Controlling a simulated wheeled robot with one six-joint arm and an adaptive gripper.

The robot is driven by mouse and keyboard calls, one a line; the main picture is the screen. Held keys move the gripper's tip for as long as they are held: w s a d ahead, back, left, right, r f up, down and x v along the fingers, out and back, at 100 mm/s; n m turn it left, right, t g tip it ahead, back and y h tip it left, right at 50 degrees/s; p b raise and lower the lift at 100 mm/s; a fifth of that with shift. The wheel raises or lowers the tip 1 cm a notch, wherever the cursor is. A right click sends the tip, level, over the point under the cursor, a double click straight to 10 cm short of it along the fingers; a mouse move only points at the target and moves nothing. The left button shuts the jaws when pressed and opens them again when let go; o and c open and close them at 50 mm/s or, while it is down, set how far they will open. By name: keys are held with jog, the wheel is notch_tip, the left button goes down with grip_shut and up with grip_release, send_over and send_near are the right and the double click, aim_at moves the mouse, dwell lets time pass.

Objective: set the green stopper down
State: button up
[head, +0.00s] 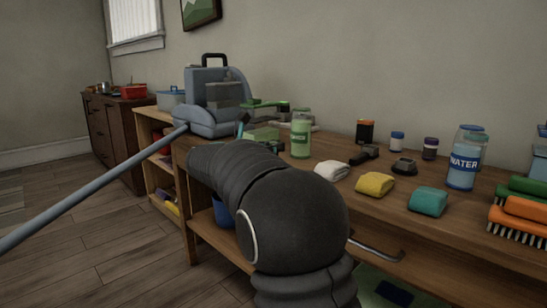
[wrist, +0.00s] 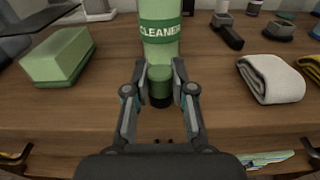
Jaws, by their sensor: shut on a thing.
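The green stopper (wrist: 160,76) is a short cylinder with a dark lower part. In the wrist view my gripper (wrist: 160,85) is shut on it, one finger on each side. The stopper appears over the front part of the wooden tabletop, in front of the green cleaner bottle (wrist: 160,35). I cannot tell whether its bottom touches the wood. In the head view my dark arm hides the stopper. The cleaner bottle also shows in the head view (head: 301,137), upright on the table.
A green sponge block (wrist: 58,56) lies left of the bottle and a white folded cloth (wrist: 270,78) lies right. A yellow cloth (head: 375,185), a teal cloth (head: 428,201) and a water bottle (head: 464,163) stand farther right. Bare wood (wrist: 215,100) lies between the stopper and the white cloth.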

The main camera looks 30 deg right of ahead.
jog(key=shift+f, duration=1.2)
jog(key=shift+f, duration=0.15)
jog(key=o, duration=0.8)
jog(key=shift+a+r, duration=0.1)
jog(key=shift+r, duration=0.1)
jog(key=v, duration=1.1)
jog(key=shift+s+a+p, duration=0.15)
jog(key=shift+a+p, duration=0.15)
jog(key=shift+a, duration=0.1)
